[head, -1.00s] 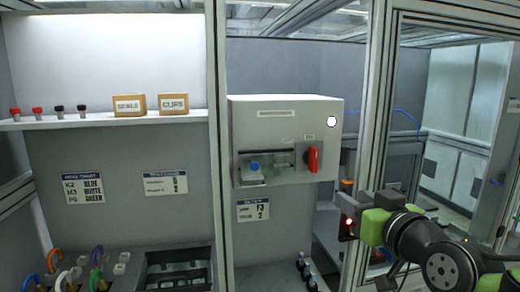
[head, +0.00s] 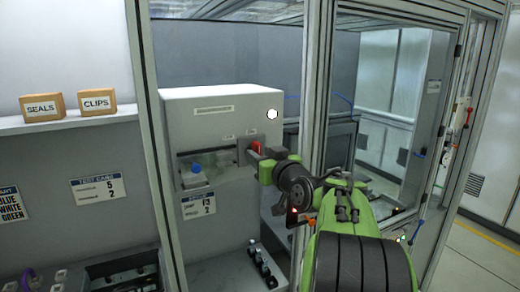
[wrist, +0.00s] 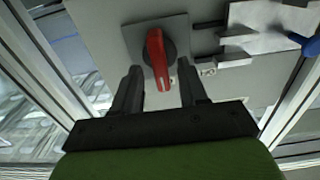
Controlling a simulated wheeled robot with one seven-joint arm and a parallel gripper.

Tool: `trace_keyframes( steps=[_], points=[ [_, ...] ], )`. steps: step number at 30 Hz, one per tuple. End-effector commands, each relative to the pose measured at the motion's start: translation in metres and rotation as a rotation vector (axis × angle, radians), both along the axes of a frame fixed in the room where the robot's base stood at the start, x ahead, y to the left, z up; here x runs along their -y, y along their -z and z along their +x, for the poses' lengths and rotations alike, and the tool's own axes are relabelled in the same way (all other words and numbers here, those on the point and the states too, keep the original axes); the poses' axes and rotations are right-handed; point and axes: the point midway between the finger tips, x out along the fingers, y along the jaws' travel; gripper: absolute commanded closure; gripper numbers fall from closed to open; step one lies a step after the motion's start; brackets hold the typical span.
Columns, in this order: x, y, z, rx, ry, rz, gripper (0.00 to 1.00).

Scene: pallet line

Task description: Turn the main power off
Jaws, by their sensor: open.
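The red rotary handle (head: 254,146) of the power switch is on the right part of the pale grey control box (head: 190,125). In the wrist view the handle (wrist: 158,62) sits on a square grey plate (wrist: 128,38) and lies lengthwise along the fingers' direction. My gripper (head: 262,155) is at the switch, partly covering it in the head view. In the wrist view my gripper (wrist: 160,75) is open, with one finger on each side of the handle's lower end and visible gaps between. Any contact with the plate cannot be told.
A recess in the box's front holds a blue-capped item (head: 195,173) left of the switch. A frame post (head: 312,110) stands close to the right of my gripper. Boxes marked SEALS (head: 42,106) and CLIPS (head: 97,103) sit on the left shelf.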

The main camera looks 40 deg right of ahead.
Motion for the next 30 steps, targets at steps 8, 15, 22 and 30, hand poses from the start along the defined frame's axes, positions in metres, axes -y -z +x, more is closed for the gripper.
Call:
trace_keyframes(
  steps=[8, 15, 22, 30],
  points=[
    [0.0023, 0.0004, 0.0104, 0.000, -0.001, 0.001, 0.57],
    [0.0023, 0.0006, 0.0100, 0.000, -0.001, 0.001, 0.82],
    [0.0023, 0.0006, 0.0099, 0.000, -0.001, 0.001, 1.00],
    [0.0019, 0.0015, 0.0100, -0.006, -0.001, -0.026, 1.00]
  ],
)
